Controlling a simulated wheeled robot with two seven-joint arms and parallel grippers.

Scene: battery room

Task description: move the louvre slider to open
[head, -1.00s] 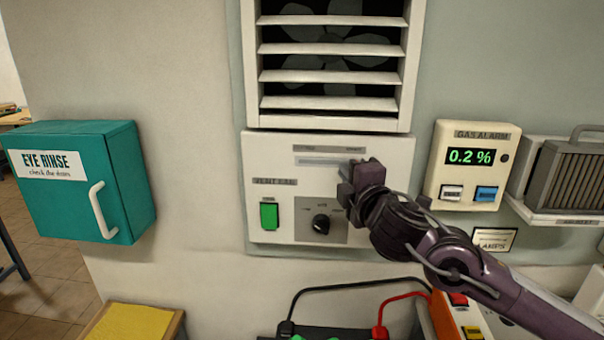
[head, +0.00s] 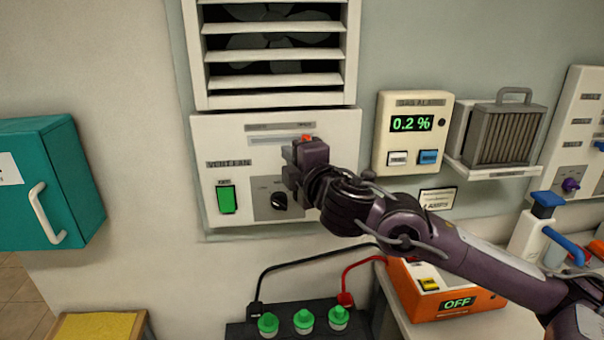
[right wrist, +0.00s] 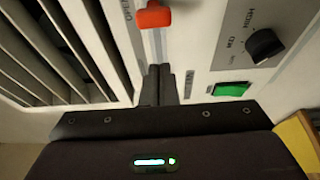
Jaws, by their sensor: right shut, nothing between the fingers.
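The louvre slider has a red-orange knob (head: 306,139) at the right part of a pale horizontal slot (head: 280,141) on the white vent fan panel (head: 230,130). The knob also shows in the right wrist view (right wrist: 153,15), near the top edge. My right gripper (head: 291,166) is shut and empty in front of the panel, just below and left of the knob. In the right wrist view its closed fingertips (right wrist: 160,80) appear apart from the knob. The gripper hides part of the panel. My left gripper is out of view.
Louvre slats (head: 272,55) above the panel show gaps with a fan behind. The panel has a green switch (head: 227,198) and a black dial (head: 279,201). A gas alarm (head: 412,108) is to the right; a teal eye-rinse box (head: 70,180) is at left.

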